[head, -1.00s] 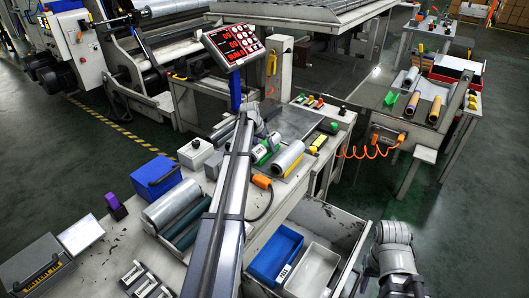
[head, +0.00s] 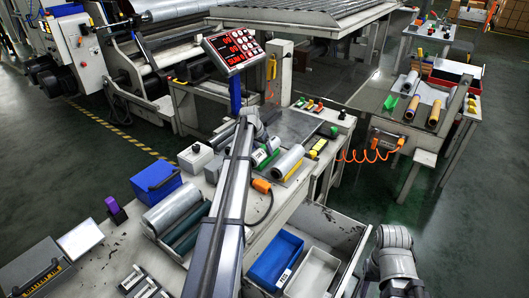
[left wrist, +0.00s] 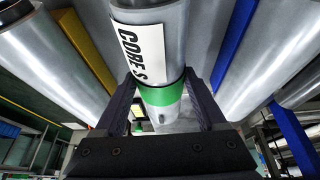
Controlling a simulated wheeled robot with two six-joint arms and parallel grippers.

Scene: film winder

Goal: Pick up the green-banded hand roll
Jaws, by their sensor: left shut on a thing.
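The green-banded hand roll (left wrist: 163,97) is a silver-grey cylinder with a bright green band and a white label reading "CORE S". In the left wrist view it lies between the two dark fingers of my left gripper (left wrist: 160,85), which is shut on it at the band. In the head view my left gripper (head: 257,143) is small and partly hidden by my own arm. The green band (head: 258,157) shows beside it on the bench. I cannot tell whether the roll is clear of its support. My right arm shows at the lower right, but its fingers do not.
A larger silver roll (head: 288,161) lies just right of the held roll. An orange-handled tool (head: 262,185) with a cable is in front. A blue bin (head: 274,257) and white bin (head: 313,272) sit in a drawer below. A red-digit display (head: 234,48) stands behind.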

